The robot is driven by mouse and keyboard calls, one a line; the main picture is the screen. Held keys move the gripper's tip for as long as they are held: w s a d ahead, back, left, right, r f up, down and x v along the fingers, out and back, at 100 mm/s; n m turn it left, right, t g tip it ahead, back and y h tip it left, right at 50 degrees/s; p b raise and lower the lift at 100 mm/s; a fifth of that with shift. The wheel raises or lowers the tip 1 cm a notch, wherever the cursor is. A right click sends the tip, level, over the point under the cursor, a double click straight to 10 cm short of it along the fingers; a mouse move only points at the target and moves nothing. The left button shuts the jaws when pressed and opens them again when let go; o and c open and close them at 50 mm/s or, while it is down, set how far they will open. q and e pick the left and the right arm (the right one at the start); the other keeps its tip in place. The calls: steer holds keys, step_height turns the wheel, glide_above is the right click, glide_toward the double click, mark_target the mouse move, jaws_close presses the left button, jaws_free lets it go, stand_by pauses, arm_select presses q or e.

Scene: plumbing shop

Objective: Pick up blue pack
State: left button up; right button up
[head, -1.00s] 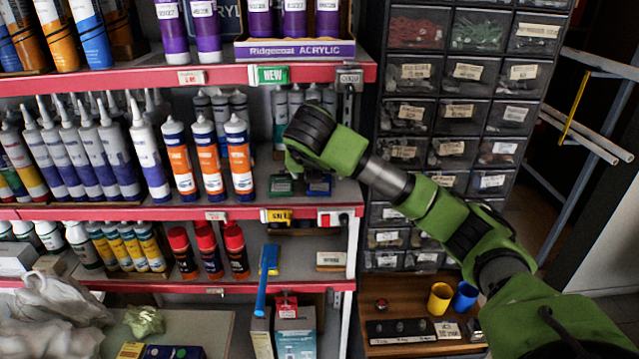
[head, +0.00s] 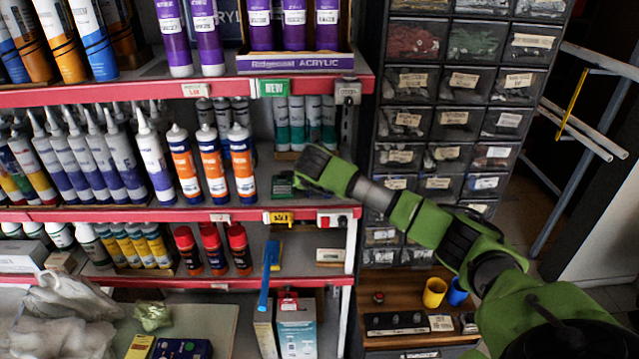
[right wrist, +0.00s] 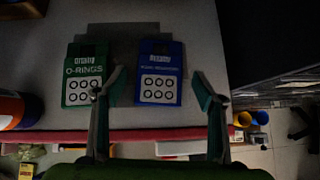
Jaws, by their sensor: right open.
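The blue pack (right wrist: 159,72) lies flat on the grey shelf in the right wrist view, with a white label of ring pictures facing up. In the head view it is hidden behind my right arm's end. A green O-rings pack (right wrist: 84,74) lies just to its left; in the head view the green pack (head: 282,188) partly shows. My right gripper (right wrist: 157,84) is open and empty, with its fingers on either side of the blue pack's near part in the picture. I cannot tell the height gap. My left gripper is not in view.
Orange-and-blue bottles (head: 212,165) stand left of the packs, and grey-green tubes (head: 297,125) stand behind them. A red shelf edge (right wrist: 60,136) runs along the front. A shelf with purple tubes (head: 295,25) hangs above. A drawer cabinet (head: 450,100) stands right.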

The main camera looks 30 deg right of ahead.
steer(key=c, duration=1)
steer(key=shift+r+b, duration=0.35)
steer(key=shift+b, duration=0.25)
steer(key=shift+w+r+b, duration=0.1)
steer(key=shift+r+b, duration=0.75)
steer(key=shift+b, duration=0.3)
steer(key=s+a+r+b, duration=0.5)
steer(key=s+a+r, duration=0.3)
steer(key=a+r, duration=0.2)
steer(key=shift+a+r, duration=0.4)
steer(key=shift+a, duration=0.45)
